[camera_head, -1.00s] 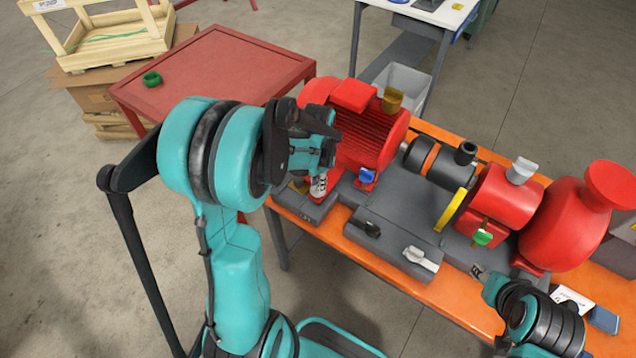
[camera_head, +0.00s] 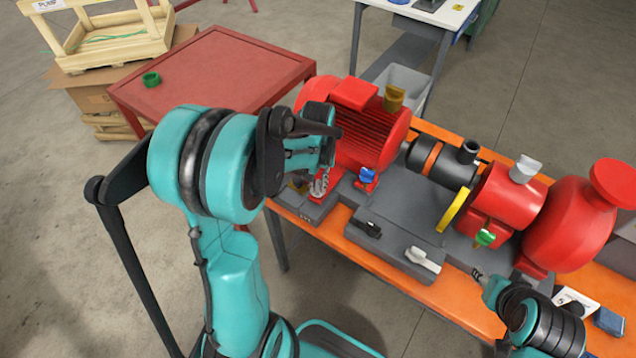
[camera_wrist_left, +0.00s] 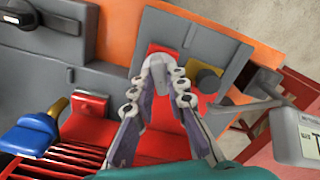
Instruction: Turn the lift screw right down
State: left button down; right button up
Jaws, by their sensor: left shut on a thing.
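My left gripper (camera_head: 320,184) points down at the left end of the skid, beside the red motor's foot. In the left wrist view its two fingers (camera_wrist_left: 160,80) close in on a small grey rounded piece, which I take to be the lift screw (camera_wrist_left: 158,66). It sits over a red foot and the grey base.
The red motor (camera_head: 372,135) stands just right of my left gripper. A blue-handled part (camera_head: 367,175) is close by; it also shows in the wrist view (camera_wrist_left: 30,135). A yellow block (camera_wrist_left: 206,82) lies beside the fingers. A red table (camera_head: 215,70) stands behind.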

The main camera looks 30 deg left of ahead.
aim_at(318, 185)
pick_arm(q)
jog(key=n, duration=1.1)
jog(key=shift+n+b, duration=0.4)
dwell(0.3)
jog(key=c, duration=1.5)
grip_release()
jog(key=shift+c, duration=0.2)
notch_tip(318, 185, up, 12)
